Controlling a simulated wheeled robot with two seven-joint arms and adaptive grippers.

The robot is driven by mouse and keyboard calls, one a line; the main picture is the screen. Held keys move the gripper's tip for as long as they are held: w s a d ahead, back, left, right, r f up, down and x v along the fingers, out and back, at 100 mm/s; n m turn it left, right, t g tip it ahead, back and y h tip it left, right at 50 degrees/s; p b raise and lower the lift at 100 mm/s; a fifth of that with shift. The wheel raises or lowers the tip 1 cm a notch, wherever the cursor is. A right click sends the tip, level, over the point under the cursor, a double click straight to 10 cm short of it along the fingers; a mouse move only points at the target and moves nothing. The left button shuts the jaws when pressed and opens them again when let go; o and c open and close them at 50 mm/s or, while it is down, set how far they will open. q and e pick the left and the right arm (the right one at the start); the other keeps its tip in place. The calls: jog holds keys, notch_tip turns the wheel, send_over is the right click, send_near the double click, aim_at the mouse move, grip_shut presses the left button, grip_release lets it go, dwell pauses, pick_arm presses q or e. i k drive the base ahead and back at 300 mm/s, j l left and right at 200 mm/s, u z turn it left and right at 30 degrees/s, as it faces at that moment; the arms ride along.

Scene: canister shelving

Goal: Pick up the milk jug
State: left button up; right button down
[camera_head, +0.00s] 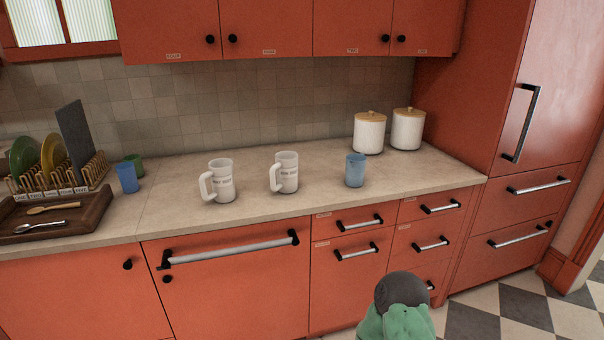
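Two white jugs with handles on their left sides stand upright on the counter. The left jug (221,181) is near the middle of the counter, and the right jug (287,173) stands a short way to its right. Both carry small dark lettering on the front, too small to read surely, so I cannot tell which one is the milk jug. Neither of my grippers shows in the head view.
The counter (250,206) is clear in front of the jugs. A blue cup (355,170) and two lidded white canisters (369,133) (407,129) stand to the right.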

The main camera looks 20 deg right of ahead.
aim_at(286, 166)
jog(key=i+l+u, duration=0.15)
jog(key=i, duration=0.2)
jog(key=i+l+u, duration=0.2)
jog(key=i, duration=0.2)
jog(key=i+l+u, duration=0.15)
jog(key=i, duration=0.2)
